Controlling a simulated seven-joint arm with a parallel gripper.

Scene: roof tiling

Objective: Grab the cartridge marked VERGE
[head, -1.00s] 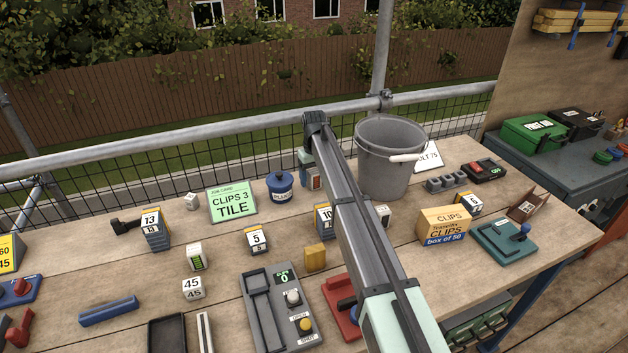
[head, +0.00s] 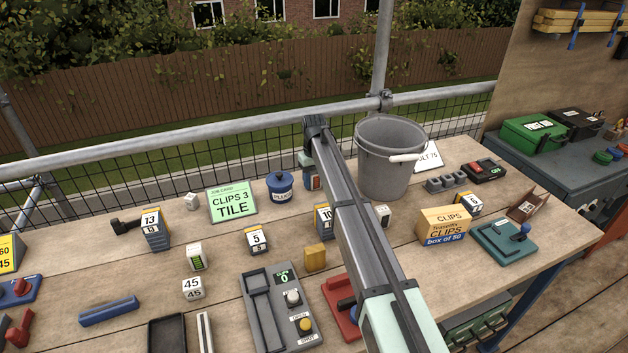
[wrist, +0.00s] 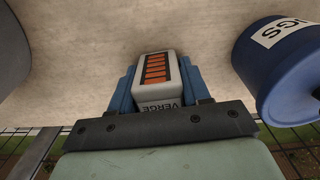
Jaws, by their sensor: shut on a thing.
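The cartridge marked VERGE (wrist: 158,76) shows in the wrist view as a white block with orange bars on a dark panel. My gripper (wrist: 160,88) has its blue fingers on both sides of it and is shut on it. In the head view my gripper (head: 308,172) is at the back of the bench, between the blue pot and the grey bucket, mostly hidden behind my arm. A small orange-and-white part of the cartridge (head: 316,182) shows beside the arm. I cannot tell whether it touches the bench.
A blue lidded pot (head: 280,187) stands close on the left; it also shows in the wrist view (wrist: 275,85). A grey bucket (head: 386,165) stands close on the right. Numbered blocks (head: 257,241), a green job card (head: 232,204) and a clips box (head: 444,225) are on the bench.

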